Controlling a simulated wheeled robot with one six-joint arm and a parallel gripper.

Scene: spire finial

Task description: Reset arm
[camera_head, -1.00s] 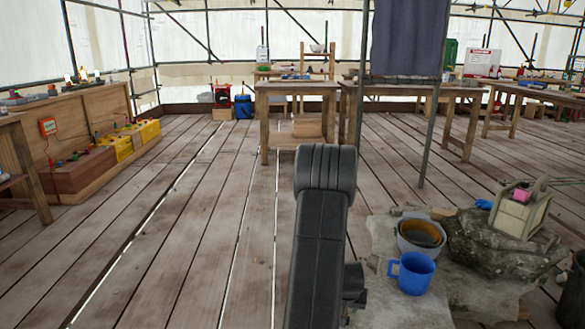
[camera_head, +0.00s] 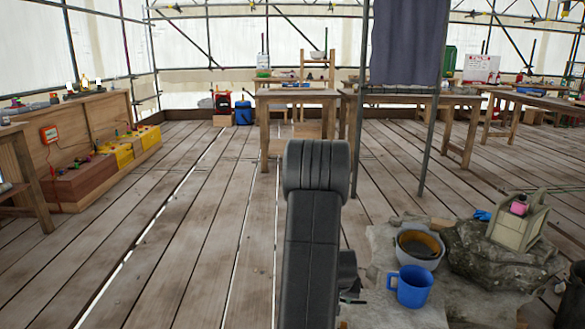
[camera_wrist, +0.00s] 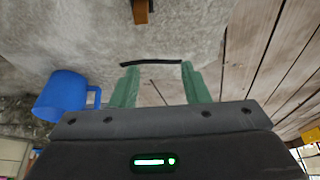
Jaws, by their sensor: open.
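My arm stands in the middle foreground of the head view, a dark padded link rising from the bottom edge. My gripper (camera_wrist: 158,85) shows in the wrist view as two green fingers set apart, with nothing held between them. A thin black strip (camera_wrist: 151,63) appears just beyond the fingertips, over a grey stone-like surface. The gripper's fingers are hidden behind my arm in the head view.
A blue mug (camera_head: 411,286) and a grey bowl (camera_head: 419,246) stand on a pale slab (camera_head: 378,309) at right, beside a rock (camera_head: 490,259) bearing a beige block (camera_head: 519,222). The mug shows in the wrist view (camera_wrist: 62,94). Wooden benches (camera_head: 297,97) stand behind. Plank floor (camera_head: 180,230) at left is clear.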

